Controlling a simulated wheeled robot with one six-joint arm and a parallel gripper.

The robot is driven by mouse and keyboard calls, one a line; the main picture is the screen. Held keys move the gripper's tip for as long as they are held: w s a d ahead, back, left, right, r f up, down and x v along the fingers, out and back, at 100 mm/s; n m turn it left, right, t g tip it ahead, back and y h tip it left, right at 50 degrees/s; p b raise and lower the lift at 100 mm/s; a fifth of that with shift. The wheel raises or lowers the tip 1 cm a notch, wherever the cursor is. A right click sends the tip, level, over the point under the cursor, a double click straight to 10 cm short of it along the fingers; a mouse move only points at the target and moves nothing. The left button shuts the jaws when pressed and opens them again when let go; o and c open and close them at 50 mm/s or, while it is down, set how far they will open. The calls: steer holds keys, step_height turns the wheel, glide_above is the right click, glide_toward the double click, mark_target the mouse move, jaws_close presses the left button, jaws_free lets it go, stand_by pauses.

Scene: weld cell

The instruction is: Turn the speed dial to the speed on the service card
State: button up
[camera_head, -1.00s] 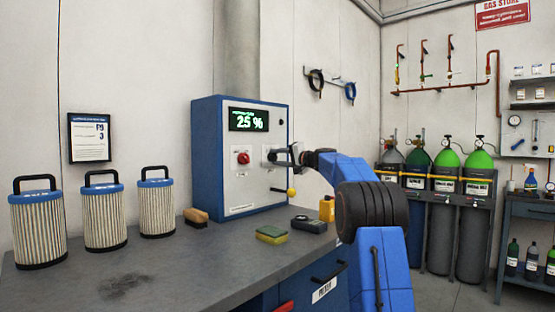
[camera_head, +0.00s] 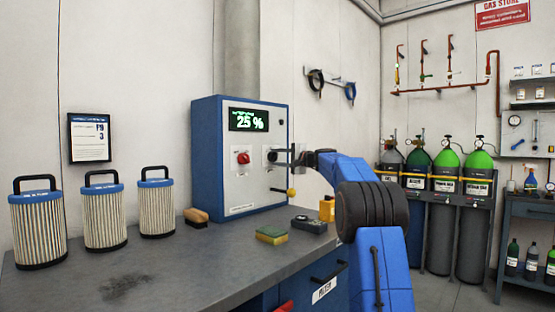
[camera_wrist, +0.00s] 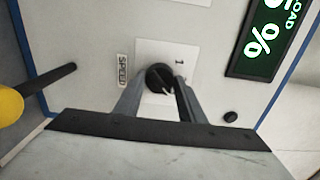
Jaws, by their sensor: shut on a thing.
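The black speed dial (camera_wrist: 159,77) sits on a white plate labelled SPEED in the wrist view, with a scale mark visible beside it. My gripper (camera_wrist: 160,92) has its two fingers on either side of the dial and is shut on it. In the head view my gripper (camera_head: 282,157) reaches the front of the blue control box (camera_head: 207,150) from the right and partly hides the dial. The green display (camera_head: 248,120) reads 25 %. A framed card (camera_head: 89,138) hangs on the wall at left, showing "P9" and "3"; its smaller text is too small to read.
A red knob (camera_head: 243,158) is left of the dial. A lever with a yellow ball (camera_head: 291,191) is below it. Several filter cartridges (camera_head: 105,215), a brush (camera_head: 196,216), a sponge (camera_head: 271,235) and a dark meter (camera_head: 308,224) stand on the grey bench (camera_head: 180,270).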

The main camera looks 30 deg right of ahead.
steer(key=shift+f, duration=0.1)
steer(key=o, duration=1)
steer(key=shift+o, duration=0.2)
steer(key=shift+d, duration=0.1)
steer(key=v, duration=1.7)
steer(key=shift+s, duration=0.2)
steer(key=shift+d, duration=0.1)
